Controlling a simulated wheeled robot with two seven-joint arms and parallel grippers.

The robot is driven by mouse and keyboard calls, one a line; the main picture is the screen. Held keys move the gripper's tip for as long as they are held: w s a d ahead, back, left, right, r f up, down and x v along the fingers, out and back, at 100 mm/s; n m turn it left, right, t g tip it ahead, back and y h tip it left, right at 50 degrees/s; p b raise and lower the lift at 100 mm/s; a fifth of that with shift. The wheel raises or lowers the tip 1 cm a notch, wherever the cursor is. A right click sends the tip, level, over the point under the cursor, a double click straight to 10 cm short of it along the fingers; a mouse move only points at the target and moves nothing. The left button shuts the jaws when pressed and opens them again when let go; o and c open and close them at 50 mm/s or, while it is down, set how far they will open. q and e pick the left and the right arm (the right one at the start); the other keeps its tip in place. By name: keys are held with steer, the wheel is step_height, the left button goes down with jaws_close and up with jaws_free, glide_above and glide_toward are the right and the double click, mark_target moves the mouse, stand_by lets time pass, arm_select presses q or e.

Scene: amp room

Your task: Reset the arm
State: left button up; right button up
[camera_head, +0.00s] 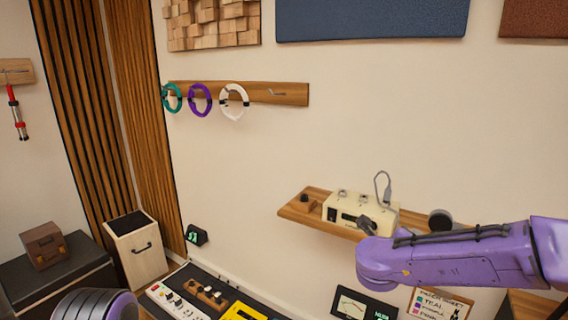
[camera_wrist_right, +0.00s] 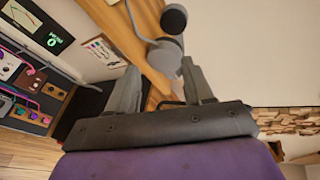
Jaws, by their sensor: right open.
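My right arm is purple and comes in from the right edge in the head view. It reaches in front of the wooden shelf (camera_head: 294,212), and its wrist end covers part of the shelf. In the right wrist view my right gripper (camera_wrist_right: 158,66) has its two grey fingers spread well apart, with nothing held between them. The wooden shelf (camera_wrist_right: 148,45) and grey round parts (camera_wrist_right: 173,20) show beyond the fingertips. A grey and purple part of my own body is at the bottom left of the head view. My left gripper does not show.
A cream box (camera_head: 345,205) with a grey cable and plug (camera_head: 383,187) sits on the shelf. Teal, purple and white rings (camera_head: 234,101) hang on a wall rail (camera_head: 290,93). Pedals (camera_head: 205,294) and a small screen (camera_head: 352,304) lie below. The wall between rail and shelf is clear.

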steer(key=s+a+f+n+y, duration=0.1)
steer(key=s+f+n+y, duration=0.1)
steer(key=s+f+n, duration=0.5)
steer(key=s+a+f+n+y, duration=0.15)
steer(key=f+n, duration=0.25)
steer(key=f, duration=0.7)
steer(key=s+a+f+n+y, duration=0.1)
steer(key=s+f+n+y, duration=0.1)
steer(key=s+f+n, duration=0.55)
steer(key=s+d+f+n+g, duration=0.1)
steer(key=s+f+g, duration=0.1)
steer(key=s+f, duration=0.2)
steer(key=s+d+f+n+g, duration=0.2)
steer(key=s+f, duration=0.3)
steer(key=s, duration=0.6)
steer(key=s+d+f+n+g+y, duration=0.1)
steer(key=s+f+g, duration=0.1)
steer(key=s+f, duration=0.2)
steer(key=s, duration=0.3)
steer(key=shift+s+d+f+g, duration=0.2)
steer(key=shift+s+f+g, duration=0.1)
steer(key=shift+s, duration=0.1)
steer(key=shift+w+n, duration=0.1)
steer(key=shift+n, duration=0.15)
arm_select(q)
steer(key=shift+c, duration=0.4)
arm_select(e)
steer(key=shift+c, duration=0.3)
